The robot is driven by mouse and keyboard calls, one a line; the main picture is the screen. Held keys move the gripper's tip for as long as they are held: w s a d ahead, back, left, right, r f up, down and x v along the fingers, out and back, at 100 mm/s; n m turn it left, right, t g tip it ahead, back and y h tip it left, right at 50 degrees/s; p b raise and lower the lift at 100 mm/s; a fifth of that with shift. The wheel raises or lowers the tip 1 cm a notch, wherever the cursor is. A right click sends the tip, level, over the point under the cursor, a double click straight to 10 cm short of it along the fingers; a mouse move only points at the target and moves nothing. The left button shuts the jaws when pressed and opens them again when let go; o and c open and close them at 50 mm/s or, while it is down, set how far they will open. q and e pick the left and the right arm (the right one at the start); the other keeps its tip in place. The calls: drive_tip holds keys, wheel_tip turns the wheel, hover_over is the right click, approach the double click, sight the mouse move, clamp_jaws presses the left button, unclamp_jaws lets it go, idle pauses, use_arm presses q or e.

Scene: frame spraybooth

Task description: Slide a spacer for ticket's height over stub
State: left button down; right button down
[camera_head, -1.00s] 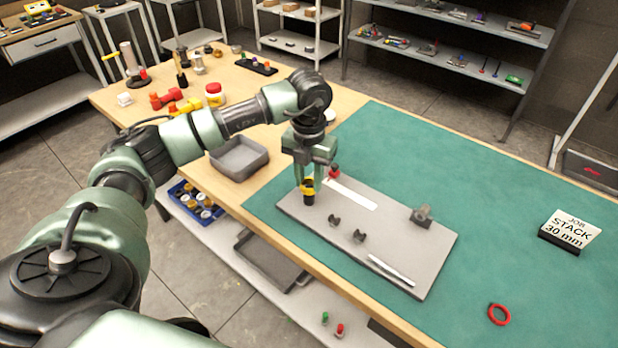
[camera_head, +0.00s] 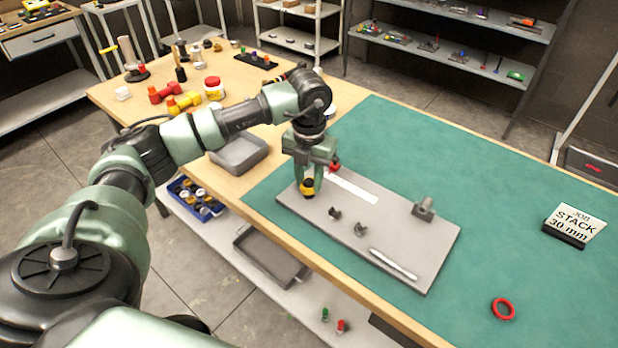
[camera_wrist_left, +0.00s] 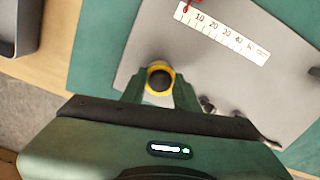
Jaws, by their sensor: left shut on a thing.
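The ticket (camera_head: 575,224) stands on the mat at the right and reads "JOB STACK 30 mm". My left gripper (camera_head: 307,184) is over the left end of a grey plate (camera_head: 400,230), its fingers shut on a yellow ring-shaped spacer (camera_head: 308,190). In the left wrist view, the yellow spacer (camera_wrist_left: 160,67) sits between the fingertips (camera_wrist_left: 160,85) around a dark round stub (camera_wrist_left: 160,80). The spacer looks low, near the plate; I cannot tell whether it touches it. A red ring (camera_head: 502,309) lies flat on the mat at the front right. My right gripper is not in view.
The plate carries a white scale strip (camera_wrist_left: 225,32), small dark brackets (camera_head: 360,229), a grey block (camera_head: 424,209) and a white rod (camera_head: 393,265). A red part (camera_head: 335,166) is close behind the gripper. A grey tray (camera_head: 240,153) stands left. The green mat (camera_head: 480,190) is mostly clear.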

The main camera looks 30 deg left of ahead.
use_arm(q)
drive_tip(key=c, duration=1)
unclamp_jaws()
wheel_tip(320, 180, up, 8)
drive_tip(key=shift+f+b, duration=0.1)
drive_tip(key=shift+b, duration=0.6)
